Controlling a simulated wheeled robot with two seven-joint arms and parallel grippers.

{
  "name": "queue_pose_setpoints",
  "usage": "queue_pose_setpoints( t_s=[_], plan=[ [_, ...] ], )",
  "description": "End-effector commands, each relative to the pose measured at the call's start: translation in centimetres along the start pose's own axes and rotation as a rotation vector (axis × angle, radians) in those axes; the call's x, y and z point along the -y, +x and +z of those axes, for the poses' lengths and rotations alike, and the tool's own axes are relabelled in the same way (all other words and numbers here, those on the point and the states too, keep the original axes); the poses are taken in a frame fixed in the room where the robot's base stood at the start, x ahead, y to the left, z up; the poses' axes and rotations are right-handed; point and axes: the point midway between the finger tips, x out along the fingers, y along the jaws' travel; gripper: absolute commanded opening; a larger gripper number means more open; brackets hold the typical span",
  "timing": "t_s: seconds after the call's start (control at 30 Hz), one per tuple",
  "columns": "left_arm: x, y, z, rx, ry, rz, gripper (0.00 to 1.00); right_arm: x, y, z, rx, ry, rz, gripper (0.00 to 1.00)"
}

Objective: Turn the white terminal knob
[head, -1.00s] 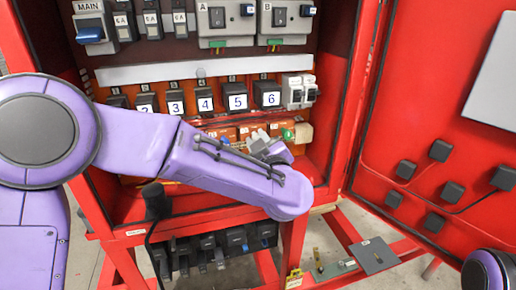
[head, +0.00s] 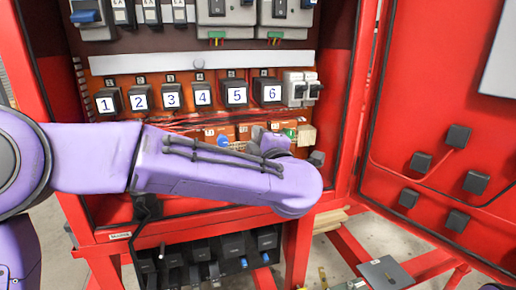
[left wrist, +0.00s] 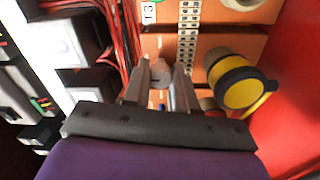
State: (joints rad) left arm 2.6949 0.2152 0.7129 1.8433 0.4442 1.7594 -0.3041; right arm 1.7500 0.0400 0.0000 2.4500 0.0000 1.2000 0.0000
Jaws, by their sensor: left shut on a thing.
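The white terminal knob (left wrist: 161,73) shows in the left wrist view as a pale round knob in front of the orange terminal blocks (left wrist: 158,47). My left gripper (left wrist: 162,84) is shut on it, one grey finger on either side. In the head view my left gripper (head: 262,144) is inside the red cabinet at the orange terminal row, right of its middle. My forearm and wrist cover much of the lower cabinet there, and the knob cannot be made out clearly. I cannot tell how far the knob is turned. My right gripper is out of view.
A yellow and black round part (left wrist: 236,84) is close right of the fingers in the left wrist view. Numbered black blocks (head: 202,95) line up above the terminals. The open red door (head: 430,110) is at the right. Red wires run near the terminals.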

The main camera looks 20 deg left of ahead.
Motion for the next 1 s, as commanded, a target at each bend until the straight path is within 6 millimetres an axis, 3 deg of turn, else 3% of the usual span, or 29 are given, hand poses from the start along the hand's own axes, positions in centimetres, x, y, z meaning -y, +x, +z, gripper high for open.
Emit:
queue_pose_setpoints(
  t_s=[0.7,0.73,0.8,1.0],
  plan=[
    [-0.19,0.04,-0.04,-0.002,-0.074,0.002,0.00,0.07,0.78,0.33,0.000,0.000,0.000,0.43],
    [-0.20,0.04,-0.04,-0.003,-0.074,0.002,0.33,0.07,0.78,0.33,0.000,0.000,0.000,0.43],
    [-0.18,0.03,-0.04,-0.002,-0.073,0.002,0.52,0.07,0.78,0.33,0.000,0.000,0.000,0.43],
    [-0.10,0.02,-0.03,-0.003,-0.072,0.001,0.52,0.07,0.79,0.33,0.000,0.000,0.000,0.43]
  ],
)
